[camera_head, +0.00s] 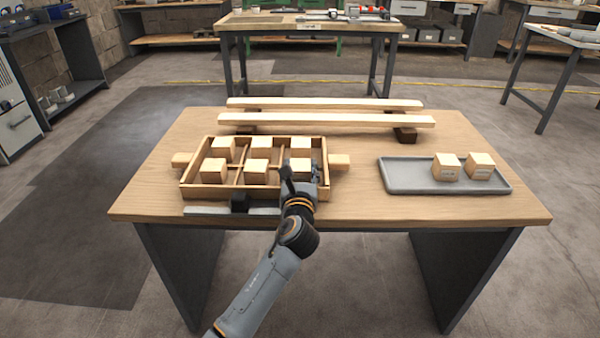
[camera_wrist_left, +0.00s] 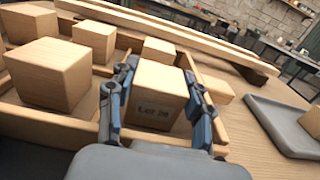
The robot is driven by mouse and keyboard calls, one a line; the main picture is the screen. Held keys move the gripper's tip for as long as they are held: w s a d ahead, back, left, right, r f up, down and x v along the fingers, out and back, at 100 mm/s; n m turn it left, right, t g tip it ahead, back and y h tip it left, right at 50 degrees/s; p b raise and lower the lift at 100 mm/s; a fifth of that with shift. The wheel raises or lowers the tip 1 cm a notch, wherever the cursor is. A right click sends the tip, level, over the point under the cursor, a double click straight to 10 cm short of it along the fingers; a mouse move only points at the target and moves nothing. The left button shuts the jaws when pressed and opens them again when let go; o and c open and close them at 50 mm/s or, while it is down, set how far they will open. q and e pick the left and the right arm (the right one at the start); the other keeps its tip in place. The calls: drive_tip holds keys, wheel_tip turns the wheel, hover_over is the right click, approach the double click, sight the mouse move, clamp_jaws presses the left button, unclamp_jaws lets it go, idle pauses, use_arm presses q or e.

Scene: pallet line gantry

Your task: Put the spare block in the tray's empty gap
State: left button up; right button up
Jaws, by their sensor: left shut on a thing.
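A wooden tray (camera_head: 190,192) with dividers and side handles sits on the left of the table. It holds pale wooden blocks in two rows, such as a near-left block (camera_head: 213,171) and a near-middle block (camera_head: 257,172). My left gripper (camera_head: 300,178) is shut on a wooden block (camera_head: 300,166) at the tray's near-right compartment. In the left wrist view, this block (camera_wrist_left: 160,92) stands upright between both fingers and bears dark lettering. I cannot tell whether its base rests on the tray floor. The fingers partly hide it in the head view. My right gripper is out of view.
A grey shallow tray (camera_head: 405,180) on the right holds two blocks (camera_head: 446,167) (camera_head: 479,165). Two long pale slats (camera_head: 325,120) lie on dark supports behind the wooden tray. The wooden table (camera_head: 380,213) is clear in front of the grey tray.

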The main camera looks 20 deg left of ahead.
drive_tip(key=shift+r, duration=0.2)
use_arm(q)
drive_tip(key=shift+f, duration=0.2)
drive_tip(key=o, duration=1.2)
drive_tip(key=shift+c, duration=0.2)
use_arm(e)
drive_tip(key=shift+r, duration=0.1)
use_arm(q)
drive_tip(key=shift+s+r, duration=0.1)
drive_tip(key=shift+r, duration=0.05)
drive_tip(key=p+v, duration=0.2)
drive_tip(key=v, duration=1)
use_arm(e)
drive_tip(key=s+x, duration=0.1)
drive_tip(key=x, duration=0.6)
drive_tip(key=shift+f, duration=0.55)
